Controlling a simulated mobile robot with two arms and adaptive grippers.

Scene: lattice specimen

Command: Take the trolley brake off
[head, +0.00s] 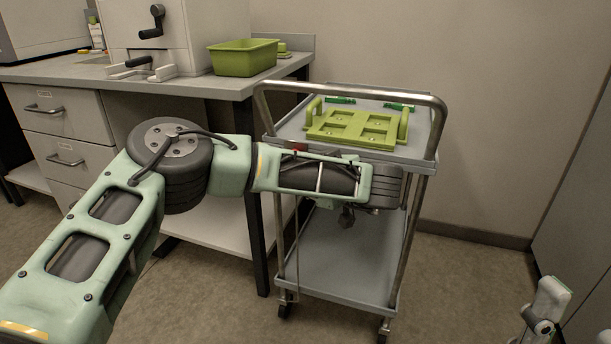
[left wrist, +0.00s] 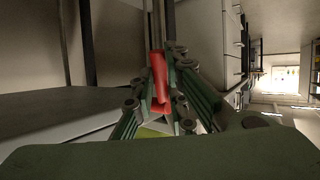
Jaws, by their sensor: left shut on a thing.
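The trolley (head: 345,262) is a grey two-shelf cart with a tubular push handle (head: 350,90). My left arm reaches across its near side, just below the top shelf. In the left wrist view, a red brake lever (left wrist: 159,72) stands between the green fingers of my left gripper (left wrist: 160,85), which is shut on it. In the head view, a small red part (head: 299,147) shows at the trolley's near edge, and my arm hides the left fingers. Part of my right gripper (head: 545,310) shows at the lower right; its jaw state is unclear.
A green fixture (head: 355,126) with upright handles lies on the trolley's top shelf. A workbench (head: 150,88) with drawers stands close on the left, bearing a green bin (head: 243,57). Floor (head: 470,280) is clear to the trolley's right, before a grey cabinet (head: 590,190).

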